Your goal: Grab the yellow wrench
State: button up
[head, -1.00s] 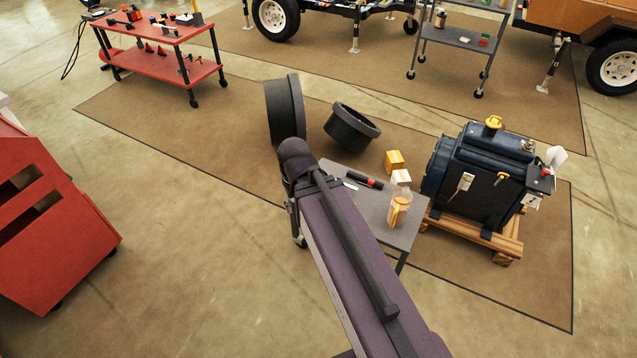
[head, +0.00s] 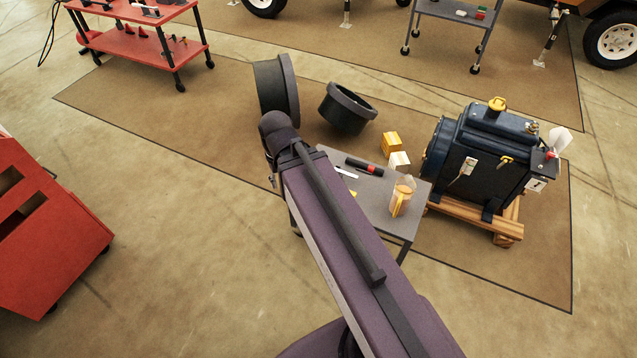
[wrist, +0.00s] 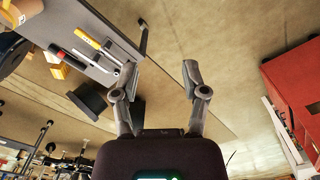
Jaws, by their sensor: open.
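A long yellow tool, which looks like the yellow wrench (wrist: 87,38), lies on the grey table (wrist: 90,13) in the wrist view. In the head view only a small yellow end of it (head: 353,192) shows on the table (head: 378,207) beside my arm, which hides the rest. My gripper (wrist: 164,63) is open and empty in the wrist view, its fingers apart over bare floor. The wrench is to the left of both fingers, not between them. In the head view my arm hides the gripper.
A black-and-red flashlight (head: 365,166), a pale metal tool (head: 345,173) and a clear container with something yellow (head: 402,198) share the table. Two blocks (head: 391,143) are behind it. A dark engine (head: 480,150) is at right, a red cabinet (head: 45,235) at left.

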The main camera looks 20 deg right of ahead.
jog(key=shift+w+f+b, duration=0.2)
jog(key=shift+f+b, duration=0.25)
jog(key=shift+w+d+f+n+t+b, duration=1.25)
jog(key=shift+w+d+f+b, duration=2.15)
jog(key=shift+f+b, duration=1.9)
jog(key=shift+w+d+f+n+t+b, duration=0.8)
jog(key=shift+w+d+f+n+b, duration=0.8)
jog(key=shift+w+d+f+b, duration=2.7)
jog(key=shift+w+d+f+n+t+b, duration=1.05)
jog(key=shift+w+d+f+n+b, duration=1.3)
jog(key=shift+f+b, duration=3.85)
jog(key=shift+s+d+r+m+b, duration=0.3)
jog(key=shift+d+r+m+b, duration=0.35)
jog(key=shift+m, duration=0.25)
jog(key=b+x, duration=0.7)
jog(key=x, duration=0.1)
jog(key=shift+w+f, duration=0.15)
jog(key=shift+f, duration=0.05)
jog(key=shift+d+f+b, duration=0.1)
jog(key=shift+b, duration=0.2)
